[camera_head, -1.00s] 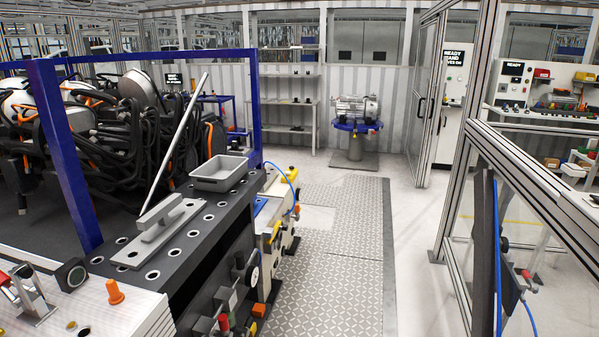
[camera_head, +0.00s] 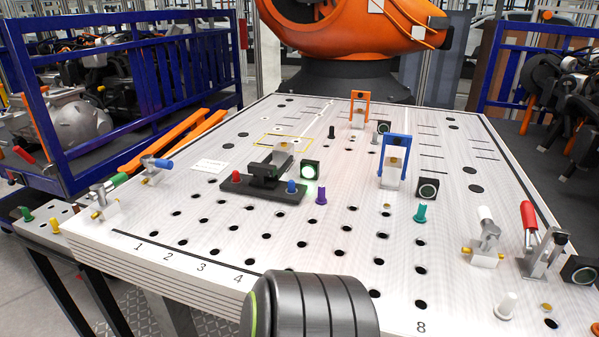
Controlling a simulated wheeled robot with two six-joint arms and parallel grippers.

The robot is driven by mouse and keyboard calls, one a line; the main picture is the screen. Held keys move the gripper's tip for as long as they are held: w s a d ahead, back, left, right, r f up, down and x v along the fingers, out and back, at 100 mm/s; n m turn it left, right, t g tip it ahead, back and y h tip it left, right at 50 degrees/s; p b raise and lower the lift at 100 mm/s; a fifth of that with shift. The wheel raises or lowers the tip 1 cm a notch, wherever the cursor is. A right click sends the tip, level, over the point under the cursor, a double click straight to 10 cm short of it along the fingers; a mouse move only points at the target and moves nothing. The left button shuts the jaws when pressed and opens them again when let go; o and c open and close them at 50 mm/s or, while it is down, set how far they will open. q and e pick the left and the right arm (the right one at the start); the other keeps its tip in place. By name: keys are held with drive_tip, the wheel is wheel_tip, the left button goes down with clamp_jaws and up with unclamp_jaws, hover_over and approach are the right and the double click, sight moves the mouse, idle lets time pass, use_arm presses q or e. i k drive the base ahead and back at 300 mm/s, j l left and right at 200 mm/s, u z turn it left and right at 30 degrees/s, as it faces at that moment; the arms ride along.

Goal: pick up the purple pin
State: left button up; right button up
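The purple pin (camera_head: 321,195) stands upright on the white perforated table top (camera_head: 215,250), near its middle. It is just right of the black fixture block (camera_head: 263,190), which carries a red knob (camera_head: 236,177) and a blue knob (camera_head: 291,187). A square block with a lit round face (camera_head: 309,170) stands right behind the pin. Neither of my grippers is in view. A dark grey rounded part at the bottom centre looks like one of my arm links and covers part of the table's front edge.
A teal pin (camera_head: 420,213) and a blue arch (camera_head: 395,155) stand to the right, an orange arch (camera_head: 358,105) behind. Toggle clamps, one with a red handle (camera_head: 529,220), line the near corners. An orange robot arm (camera_head: 350,30) stands beyond. Empty holes fill the front middle.

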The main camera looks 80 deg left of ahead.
sight(321, 200)
drive_tip(key=u, duration=2.6)
